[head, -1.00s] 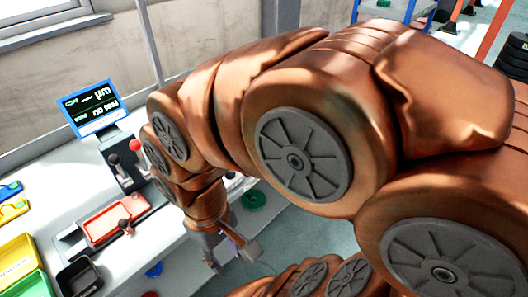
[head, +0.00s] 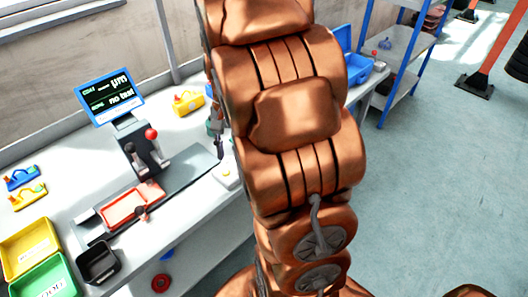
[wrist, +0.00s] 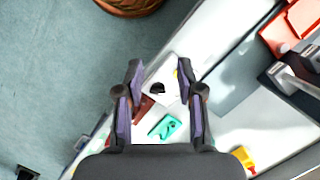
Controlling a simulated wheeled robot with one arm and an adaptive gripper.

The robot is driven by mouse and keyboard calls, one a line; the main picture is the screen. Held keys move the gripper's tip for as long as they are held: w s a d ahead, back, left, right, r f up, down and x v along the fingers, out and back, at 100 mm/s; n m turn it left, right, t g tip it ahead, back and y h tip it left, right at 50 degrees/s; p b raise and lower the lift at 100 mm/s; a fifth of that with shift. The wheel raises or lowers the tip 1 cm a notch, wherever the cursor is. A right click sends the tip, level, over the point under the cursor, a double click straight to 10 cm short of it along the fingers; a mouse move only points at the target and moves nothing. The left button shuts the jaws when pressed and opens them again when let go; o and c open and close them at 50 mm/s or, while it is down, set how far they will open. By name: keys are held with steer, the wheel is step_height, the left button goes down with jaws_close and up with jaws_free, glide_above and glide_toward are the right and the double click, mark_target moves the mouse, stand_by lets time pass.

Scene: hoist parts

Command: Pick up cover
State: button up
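My gripper (wrist: 158,103) is open and empty, pointing down above the white bench, in the wrist view. Between and beyond its fingers lie a white piece with a black rounded part (wrist: 157,88), a dark red piece (wrist: 143,106) and a teal piece (wrist: 165,127). I cannot tell for sure which of these is the cover. The fingers appear above these pieces, and no contact shows.
A display (head: 110,97) and lever box (head: 147,150) stand on the bench (head: 190,215). A red tray (head: 133,203), black bin (head: 97,262), yellow bin (head: 30,245) and yellow part (head: 188,101) are nearby. A blue-framed shelf (head: 402,60) stands at back right. The floor (head: 430,180) at right is clear.

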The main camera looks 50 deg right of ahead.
steer(key=w+d+f+m+t+y+p, duration=0.1)
steer(key=w+d+f+m, duration=0.3)
steer(key=d, duration=0.7)
steer(key=w+d+f+m+t+y+p, duration=0.1)
steer(key=d+f+m, duration=0.3)
steer(key=d, duration=0.6)
steer(key=shift+n, duration=0.3)
steer(key=shift+w+p+x, duration=0.15)
steer(key=shift+p+x, duration=0.7)
steer(key=shift+x, duration=1.3)
steer(key=shift+w+p+x, duration=0.15)
steer(key=shift+p+x, duration=0.7)
steer(key=shift+x, duration=1.3)
steer(key=shift+d+f, duration=0.1)
steer(key=shift+d, duration=0.1)
jaws_close()
